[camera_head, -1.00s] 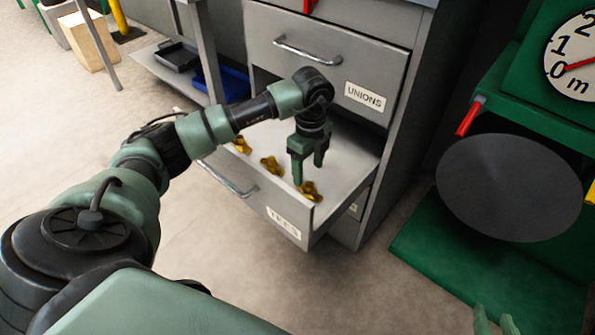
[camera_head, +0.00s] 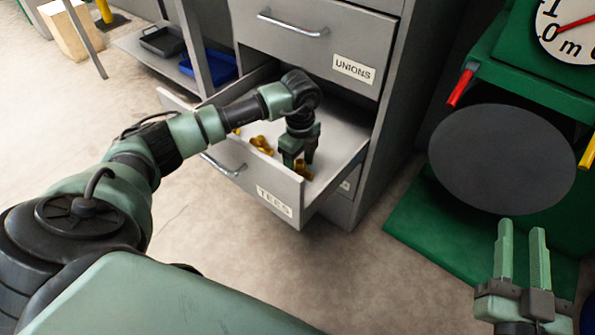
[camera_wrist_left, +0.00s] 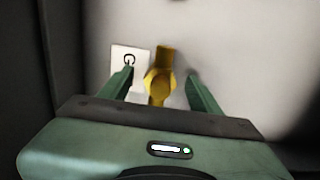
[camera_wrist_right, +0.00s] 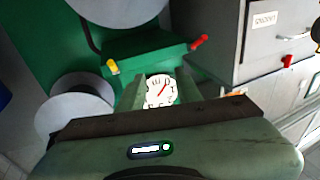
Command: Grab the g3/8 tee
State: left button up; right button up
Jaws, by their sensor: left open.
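The drawer labelled TEES (camera_head: 274,201) is pulled out, with several brass tees in it. My left gripper (camera_head: 298,160) is inside the drawer, pointing down and open, at the tee nearest the front right corner (camera_head: 304,171). In the left wrist view this brass tee (camera_wrist_left: 159,84) lies between the open fingers (camera_wrist_left: 161,84), with a gap visible to the right finger. A white card (camera_wrist_left: 128,62) beside it shows a "G"; the rest is hidden or unreadable. Another tee (camera_head: 262,145) lies to the left. My right gripper (camera_head: 521,238) is open and empty, outside the drawer.
The closed UNIONS drawer (camera_head: 315,42) is above the open one. The drawer's front wall and right wall stand close to my left gripper. A green stand with a dark disc (camera_head: 502,160) and a dial (camera_head: 567,30) is at the right. A blue tray (camera_head: 222,66) sits on a low shelf.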

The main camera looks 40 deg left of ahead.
pick_arm(q)
jog(key=shift+c, duration=0.3)
grip_shut()
jog(key=shift+r, duration=0.2)
